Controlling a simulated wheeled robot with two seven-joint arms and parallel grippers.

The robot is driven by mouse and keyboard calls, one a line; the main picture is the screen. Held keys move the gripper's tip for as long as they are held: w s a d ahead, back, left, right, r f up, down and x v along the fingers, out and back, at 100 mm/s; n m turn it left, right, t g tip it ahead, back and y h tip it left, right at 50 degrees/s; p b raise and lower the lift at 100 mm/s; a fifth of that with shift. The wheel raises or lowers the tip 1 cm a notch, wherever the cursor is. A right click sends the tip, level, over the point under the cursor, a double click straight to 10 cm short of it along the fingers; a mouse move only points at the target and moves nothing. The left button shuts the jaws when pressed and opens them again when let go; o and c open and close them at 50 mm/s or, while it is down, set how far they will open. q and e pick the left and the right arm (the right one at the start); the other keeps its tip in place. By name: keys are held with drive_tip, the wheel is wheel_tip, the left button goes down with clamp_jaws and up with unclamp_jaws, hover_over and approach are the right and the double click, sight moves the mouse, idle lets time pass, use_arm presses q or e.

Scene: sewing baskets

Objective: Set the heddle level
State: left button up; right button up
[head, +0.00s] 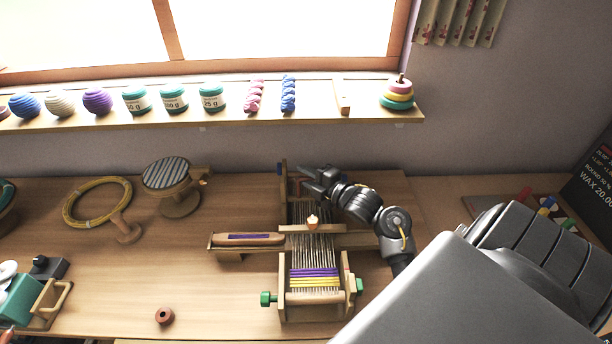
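A small wooden table loom (283,302) stands on the table, strung with pale warp threads and a purple and yellow woven band near its front. The heddle (296,229) appears as a wooden bar across the warp, with a pale knob (312,221) on top; its exact tilt is hard to tell. My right gripper (306,180) is over the rear of the loom, behind the heddle and apart from the knob. Its dark fingers point left and look spread, with nothing seen between them. My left gripper is out of view.
A shuttle (248,239) with purple thread lies left of the loom. Green knobs (268,299) stick out at the loom's front. Hoops (70,205), a striped round stand (166,173) and a brown ring (165,316) are farther left. A shelf (215,118) holds yarn and jars.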

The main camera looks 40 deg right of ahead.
clamp_jaws()
wheel_tip(320, 180, up, 2)
drive_tip(key=shift+r+p, duration=0.25)
drive_tip(key=shift+p, duration=0.55)
drive_tip(key=shift+o, duration=1.3)
unclamp_jaws()
